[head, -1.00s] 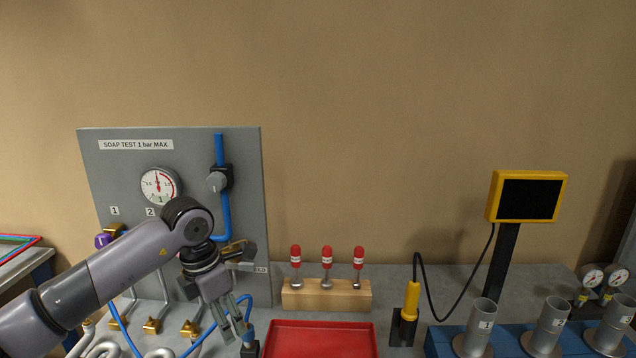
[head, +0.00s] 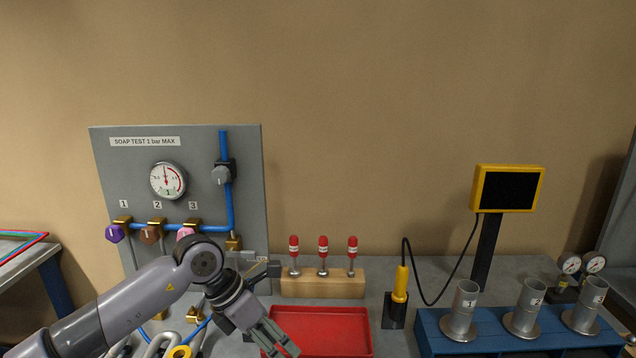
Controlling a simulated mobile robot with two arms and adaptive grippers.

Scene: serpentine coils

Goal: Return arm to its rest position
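My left arm comes in from the lower left, in front of the soap test panel (head: 110,165). My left gripper (head: 281,350) points down and to the right, over the left edge of the red tray (head: 340,318). Its fingers look spread, with nothing seen between them; the tips are near the bottom edge of the view. My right gripper is out of view. The arm hides the lower part of the panel and some of the coils below it.
The panel carries a gauge (head: 168,181), a regulator and several coloured knobs. A wooden block (head: 322,286) holds three red-handled tools. To the right stand a yellow probe (head: 401,283), a yellow-framed screen (head: 508,189) and a blue stand (head: 432,335) with three metal cups.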

